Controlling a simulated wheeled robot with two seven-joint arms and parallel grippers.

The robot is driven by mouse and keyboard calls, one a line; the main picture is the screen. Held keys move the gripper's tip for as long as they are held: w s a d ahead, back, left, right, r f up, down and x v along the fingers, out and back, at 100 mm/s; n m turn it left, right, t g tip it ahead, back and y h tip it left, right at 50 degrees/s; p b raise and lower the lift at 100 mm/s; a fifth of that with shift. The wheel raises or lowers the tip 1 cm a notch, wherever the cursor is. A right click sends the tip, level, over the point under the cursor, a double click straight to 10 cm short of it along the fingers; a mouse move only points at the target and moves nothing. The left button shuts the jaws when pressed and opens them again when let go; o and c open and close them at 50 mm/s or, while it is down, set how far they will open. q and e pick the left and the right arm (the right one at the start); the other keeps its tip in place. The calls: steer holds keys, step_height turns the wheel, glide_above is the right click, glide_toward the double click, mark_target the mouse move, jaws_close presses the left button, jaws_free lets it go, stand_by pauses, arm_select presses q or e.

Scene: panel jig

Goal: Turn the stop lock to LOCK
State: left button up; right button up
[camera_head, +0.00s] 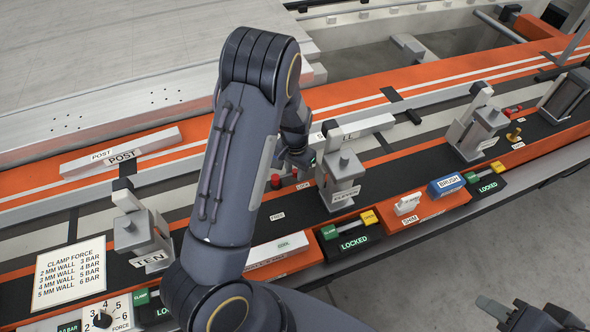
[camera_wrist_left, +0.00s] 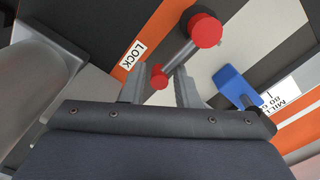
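The stop lock is a grey lever with red ends. In the left wrist view it has a large red knob (camera_wrist_left: 205,30) at top and a small red end (camera_wrist_left: 160,82) between my fingers. A LOCK label (camera_wrist_left: 133,55) lies left of the lever. In the head view a red part (camera_head: 275,181) shows near the LOCK label (camera_head: 304,185) and the FREE label (camera_head: 277,215). My left gripper (camera_wrist_left: 163,78) is open, its fingers either side of the small red end; contact is unclear. My right gripper (camera_head: 510,315) is at the bottom right edge, partly cut off, away from the panel.
A grey clamp post (camera_head: 342,175) stands just right of my left gripper, another (camera_head: 140,232) to the left. A blue block (camera_wrist_left: 236,86) is close to the right finger. LOCKED clamp switches (camera_head: 350,232) line the front edge. Open floor (camera_head: 450,265) lies in front.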

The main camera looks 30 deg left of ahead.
mark_target(295, 169)
arm_select(q)
steer(key=shift+o, duration=0.8)
steer(key=shift+r, duration=0.1)
steer(key=shift+w+r, duration=0.1)
steer(key=shift+r, duration=0.15)
step_height(295, 169, up, 7)
steer(key=shift+r+b, duration=0.1)
steer(key=shift+b, duration=0.35)
